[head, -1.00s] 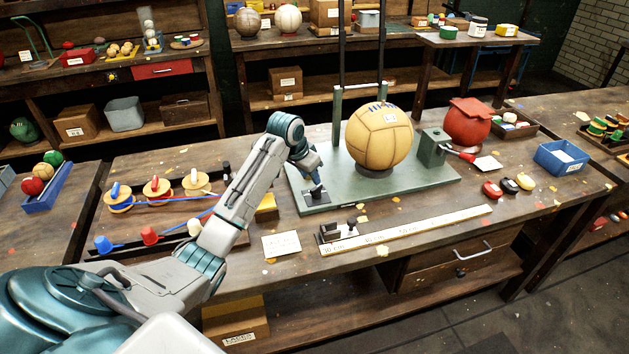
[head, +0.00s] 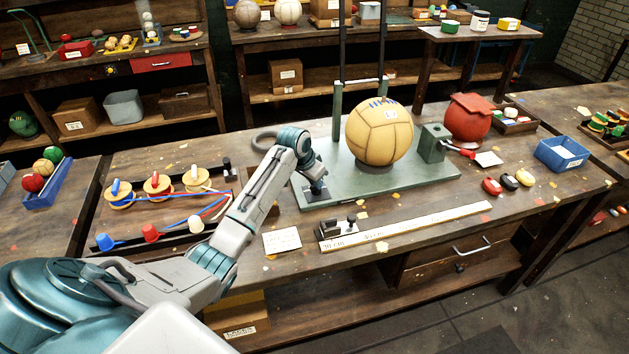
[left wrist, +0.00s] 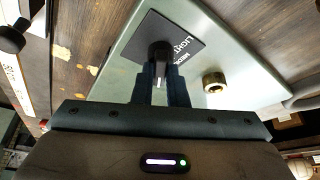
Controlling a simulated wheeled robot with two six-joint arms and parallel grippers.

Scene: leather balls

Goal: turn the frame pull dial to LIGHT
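The frame pull dial is a black knob (left wrist: 160,52) on a black plate (left wrist: 152,27) at the corner of the green base (head: 400,183). In the left wrist view, LIGHT and part of another label show to the knob's right. A white mark on the knob points down the picture, towards my gripper, not at LIGHT. My left gripper (head: 315,187) is lowered at the dial. Its two dark fingers (left wrist: 162,80) lie on either side of the knob's bar, with a narrow gap between them. Whether they press on it cannot be told. My right gripper is out of view.
A yellow leather ball (head: 379,132) stands on the base behind the dial. A brass knob (left wrist: 214,81) is near the dial. A ruler (head: 405,229) with a black slider and a paper card (head: 282,241) lie in front. Spools with cords (head: 160,190) are at left.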

